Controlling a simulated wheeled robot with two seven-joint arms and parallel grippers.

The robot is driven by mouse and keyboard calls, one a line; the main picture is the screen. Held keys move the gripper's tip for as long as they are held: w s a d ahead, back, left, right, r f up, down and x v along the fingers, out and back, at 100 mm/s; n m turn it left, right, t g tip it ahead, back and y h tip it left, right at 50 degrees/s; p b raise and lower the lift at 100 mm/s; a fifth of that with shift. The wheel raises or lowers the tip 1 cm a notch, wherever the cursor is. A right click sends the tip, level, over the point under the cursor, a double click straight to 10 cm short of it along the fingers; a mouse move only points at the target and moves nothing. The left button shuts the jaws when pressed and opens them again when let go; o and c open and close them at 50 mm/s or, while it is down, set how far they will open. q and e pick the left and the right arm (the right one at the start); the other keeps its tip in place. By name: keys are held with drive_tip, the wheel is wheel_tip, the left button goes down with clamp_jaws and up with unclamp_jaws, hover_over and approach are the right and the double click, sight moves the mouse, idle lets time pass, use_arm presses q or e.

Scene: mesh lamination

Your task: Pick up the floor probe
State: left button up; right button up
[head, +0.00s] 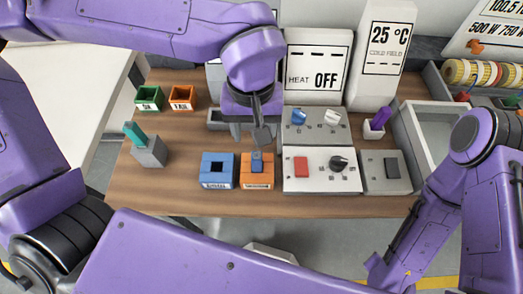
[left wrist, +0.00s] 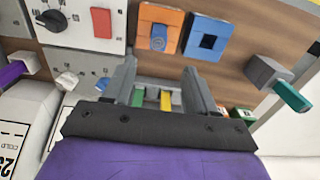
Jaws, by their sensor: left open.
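A blue plug-like piece (head: 257,158), which may be the floor probe, stands upright in an orange block (head: 257,183) at the table's front. Its label is too small to read. It also shows in the left wrist view (left wrist: 158,38). A blue block (head: 217,180) with an empty square hole sits just left of it. My left gripper (head: 251,138) points down above and behind the orange block. Its jaws (left wrist: 160,75) are open with nothing gripped between them. My right arm is at the right; its gripper is not in view.
A grey block with a teal piece (head: 135,133) stands at left. Green (head: 149,97) and orange (head: 182,97) bins sit behind it. A control box with a red switch (head: 301,166) stands close right of the orange block. A purple-handled tool (head: 380,115) is in a white holder.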

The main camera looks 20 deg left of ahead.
sight(257, 155)
use_arm(q)
drive_tip(key=f, duration=0.9)
drive_tip(key=shift+s+d+f, duration=0.1)
drive_tip(key=shift+s+d, duration=0.2)
drive_tip(key=shift+s, duration=0.05)
clamp_jaws()
